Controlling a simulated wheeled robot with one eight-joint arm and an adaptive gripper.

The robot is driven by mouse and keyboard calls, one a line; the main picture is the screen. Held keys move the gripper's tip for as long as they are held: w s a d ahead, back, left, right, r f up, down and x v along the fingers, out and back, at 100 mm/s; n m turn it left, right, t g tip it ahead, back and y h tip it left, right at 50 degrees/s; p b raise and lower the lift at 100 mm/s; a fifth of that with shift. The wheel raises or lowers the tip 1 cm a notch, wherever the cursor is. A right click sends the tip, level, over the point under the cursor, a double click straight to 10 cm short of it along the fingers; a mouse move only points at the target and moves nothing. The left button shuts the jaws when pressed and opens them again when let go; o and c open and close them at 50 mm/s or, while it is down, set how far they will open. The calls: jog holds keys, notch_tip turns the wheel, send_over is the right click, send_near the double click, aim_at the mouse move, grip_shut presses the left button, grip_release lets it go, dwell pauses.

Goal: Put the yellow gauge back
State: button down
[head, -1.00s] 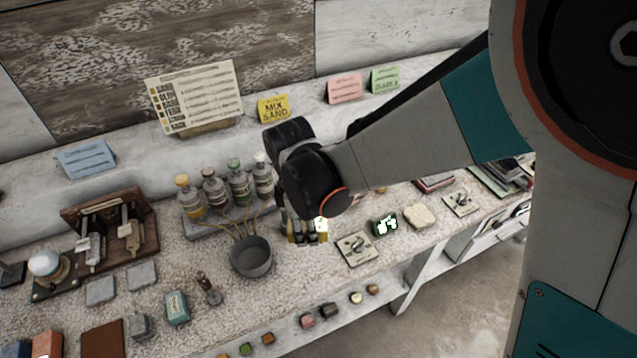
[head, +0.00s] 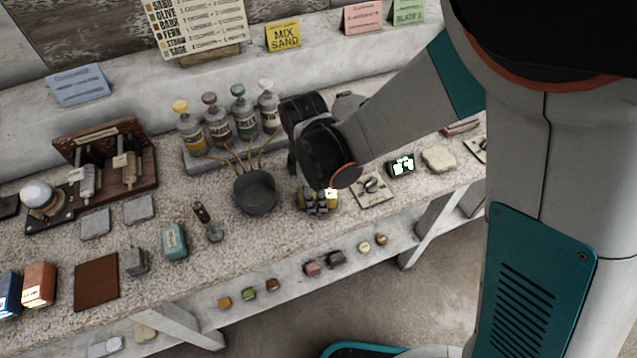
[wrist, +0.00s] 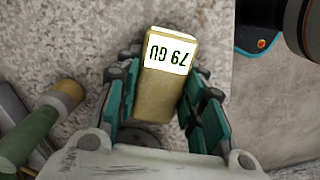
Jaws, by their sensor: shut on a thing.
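The yellow gauge (wrist: 164,105) is a small mustard-yellow block. Its white face reads "79 GU", upside down in the wrist view. My gripper (wrist: 160,100) is shut on it, with teal-padded fingers against both sides. In the head view, my gripper (head: 318,200) hangs at the bench's front part, between the grey pot and a small plate with a switch. The gauge (head: 331,192) shows there only in part, behind the fingers. I cannot tell whether its underside touches the bench.
A grey pot (head: 255,192) with thin sticks stands just left of my gripper. The switch plate (head: 372,191) lies close on the right, beside a dark green device (head: 401,165). Several bottles (head: 217,120) stand behind. The bench's front edge is near.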

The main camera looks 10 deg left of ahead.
jog(key=shift+f, duration=0.2)
jog(key=c, duration=1.1)
grip_release()
jog(key=shift+o, duration=0.2)
notch_tip(320, 180, up, 12)
jog(key=a+p, duration=0.1)
jog(key=p, duration=0.3)
jog(key=shift+s+r, duration=0.15)
jog(key=shift+s, duration=0.05)
